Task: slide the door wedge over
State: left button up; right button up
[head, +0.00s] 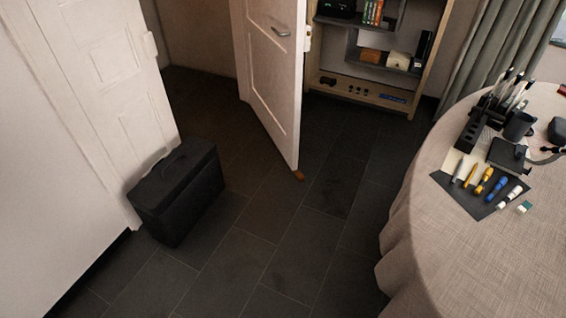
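A small orange-brown door wedge (299,176) lies on the dark tiled floor at the bottom corner of the free edge of an open white door (272,75). It looks close against the door's foot, but I cannot tell whether it touches or sits under it. The door has a metal lever handle (281,32) near its top in view. Neither of my grippers is in view.
A black case (178,190) stands on the floor by the left wall. A round table with a beige cloth (420,240), holding pens and desk items, fills the right. A wooden shelf (365,90) stands behind the door. The middle floor is clear.

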aim_at(300, 177)
jog(key=i+j+z, duration=0.2)
jog(key=j, duration=0.15)
jog(key=i+j+z, duration=0.2)
jog(key=j, duration=0.2)
jog(key=i+j, duration=0.15)
jog(key=i, duration=0.4)
jog(key=i+j, duration=0.15)
jog(key=i, duration=0.4)
jog(key=i+j, duration=0.15)
jog(key=i, duration=0.45)
